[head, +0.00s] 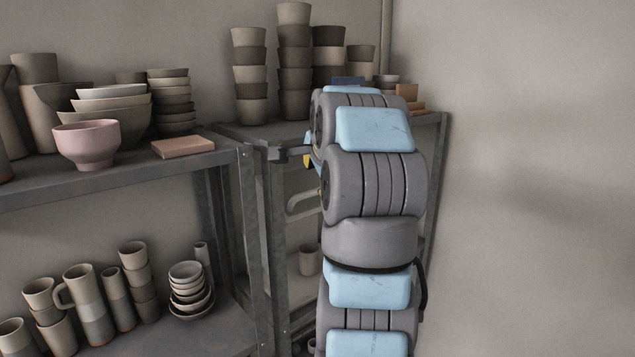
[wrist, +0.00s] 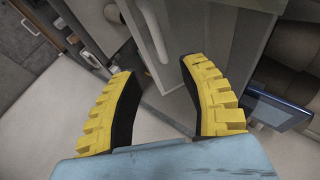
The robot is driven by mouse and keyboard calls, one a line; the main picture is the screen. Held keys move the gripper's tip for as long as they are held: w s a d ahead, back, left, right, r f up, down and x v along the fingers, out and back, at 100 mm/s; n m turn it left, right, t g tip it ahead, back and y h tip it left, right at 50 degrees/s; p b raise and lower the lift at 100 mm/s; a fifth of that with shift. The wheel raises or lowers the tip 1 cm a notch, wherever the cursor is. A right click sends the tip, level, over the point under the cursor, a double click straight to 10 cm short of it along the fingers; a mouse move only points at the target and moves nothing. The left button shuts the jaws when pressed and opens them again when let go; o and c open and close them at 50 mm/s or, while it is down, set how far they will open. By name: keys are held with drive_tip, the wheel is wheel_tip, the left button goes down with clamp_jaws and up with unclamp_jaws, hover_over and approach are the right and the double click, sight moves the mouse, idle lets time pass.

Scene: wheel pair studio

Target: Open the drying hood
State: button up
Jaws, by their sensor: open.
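My gripper (wrist: 157,75) is open in the wrist view, its two yellow fingers with black inner pads spread and nothing between the pads. In the head view only a small yellow part of my gripper (head: 307,160) shows, left of my arm. A pale curved handle (head: 303,200) shows just below it, in front of a grey panel; it may belong to the drying hood, but my arm hides most of what is behind. In the wrist view a pale bar (wrist: 153,28) runs along a grey panel (wrist: 203,35) beyond the fingertips. I cannot tell whether the hood is open or closed.
A metal shelf (head: 120,172) with bowls and cups stands at the left. Stacked pots (head: 294,60) stand on the rack top behind my arm. A dark screen-like device (wrist: 275,110) is right of my fingers. Bare wall (head: 530,180) fills the right.

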drive_tip(key=shift+s+r, duration=0.2)
drive_tip(key=shift+s, duration=0.1)
drive_tip(key=shift+c, duration=0.2)
